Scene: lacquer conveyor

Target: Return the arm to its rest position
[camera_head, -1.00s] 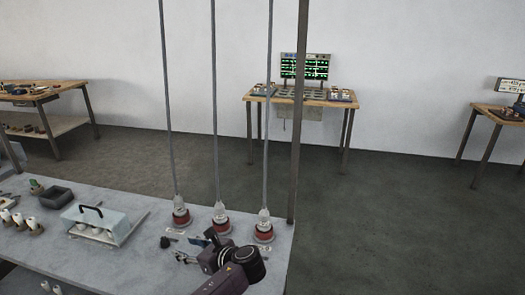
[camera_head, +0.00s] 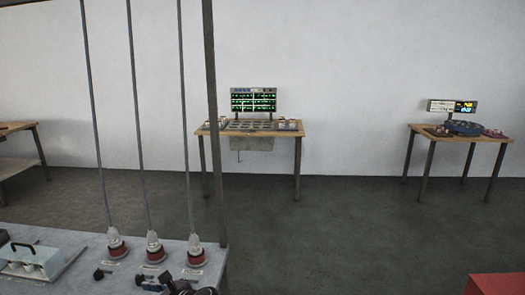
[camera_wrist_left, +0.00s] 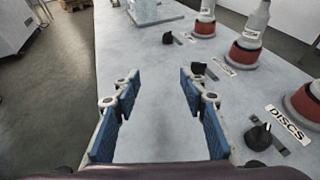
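My left gripper (camera_wrist_left: 160,82) is open in the left wrist view. Its two blue-padded fingers stand apart with only grey tabletop showing between them. In the head view part of my left arm and gripper (camera_head: 160,282) shows at the bottom edge, by the near side of the grey table (camera_head: 75,238); most of it is cut off. My right gripper is in neither view.
Three red-based fittings (camera_head: 117,247) with rods rising from them stand on the table, near small black knobs (camera_wrist_left: 259,137). A handled pale case (camera_head: 30,258) is at left. A dark post (camera_head: 215,120) rises at the table's edge. Open floor (camera_head: 330,235) lies to the right.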

